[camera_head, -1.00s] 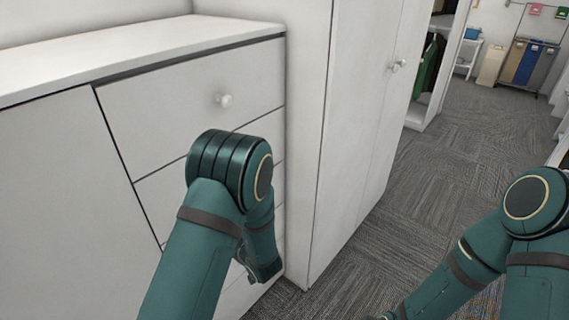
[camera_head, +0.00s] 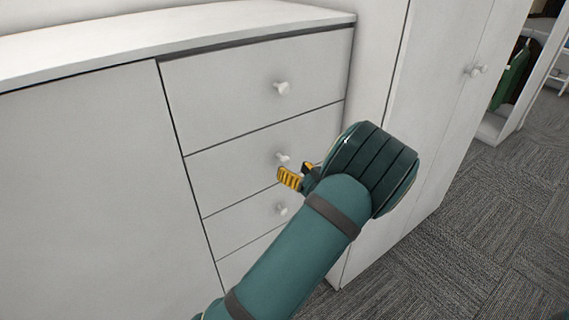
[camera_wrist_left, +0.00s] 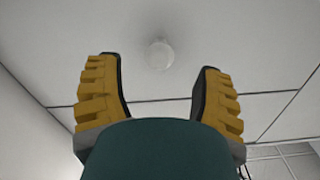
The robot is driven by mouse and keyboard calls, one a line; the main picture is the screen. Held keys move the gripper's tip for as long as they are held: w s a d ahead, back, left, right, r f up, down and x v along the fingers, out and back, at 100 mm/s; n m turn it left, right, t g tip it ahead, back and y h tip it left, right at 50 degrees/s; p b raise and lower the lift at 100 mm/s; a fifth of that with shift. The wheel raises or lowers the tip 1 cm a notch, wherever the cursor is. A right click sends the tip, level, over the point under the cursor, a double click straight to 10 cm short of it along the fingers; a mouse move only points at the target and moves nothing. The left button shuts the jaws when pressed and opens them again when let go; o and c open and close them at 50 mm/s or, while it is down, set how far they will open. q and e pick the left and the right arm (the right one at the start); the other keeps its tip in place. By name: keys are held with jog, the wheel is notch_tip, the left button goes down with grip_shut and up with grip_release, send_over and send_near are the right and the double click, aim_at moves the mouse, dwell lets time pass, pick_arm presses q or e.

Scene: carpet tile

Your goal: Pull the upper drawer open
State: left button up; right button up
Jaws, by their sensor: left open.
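The white cabinet has a column of drawers. The upper drawer (camera_head: 225,95) is shut, its front flush with the cabinet, with a round white knob (camera_head: 282,88) right of its middle. My left gripper (camera_head: 291,178) is in front of the drawers, lower than the upper knob and close to the second drawer's knob (camera_head: 283,156) in the picture. My arm hides part of it. In the left wrist view the two yellow fingers stand apart and empty, with a white knob (camera_wrist_left: 159,54) beyond them, in line with the gap. My right gripper is out of view.
Lower drawers with their own knobs, one of them (camera_head: 282,209) partly beside my arm, sit below. A plain door panel (camera_head: 90,170) is on the left. A tall white cupboard (camera_head: 440,110) stands on the right. Carpet floor (camera_head: 470,240) is free at the lower right.

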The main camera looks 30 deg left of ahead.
aim_at(286, 164)
pick_arm(q)
jog(key=shift+x, duration=2.65)
grip_shut()
jog(key=p+v, duration=0.4)
jog(key=v, duration=2.4)
jog(key=shift+s+d+f+p, duration=0.25)
jog(key=shift+s+f+p, duration=0.05)
jog(key=shift+p, duration=0.1)
jog(key=shift+c, duration=0.2)
grip_release()
jog(key=shift+o, duration=0.2)
jog(key=shift+w+a+r, duration=0.1)
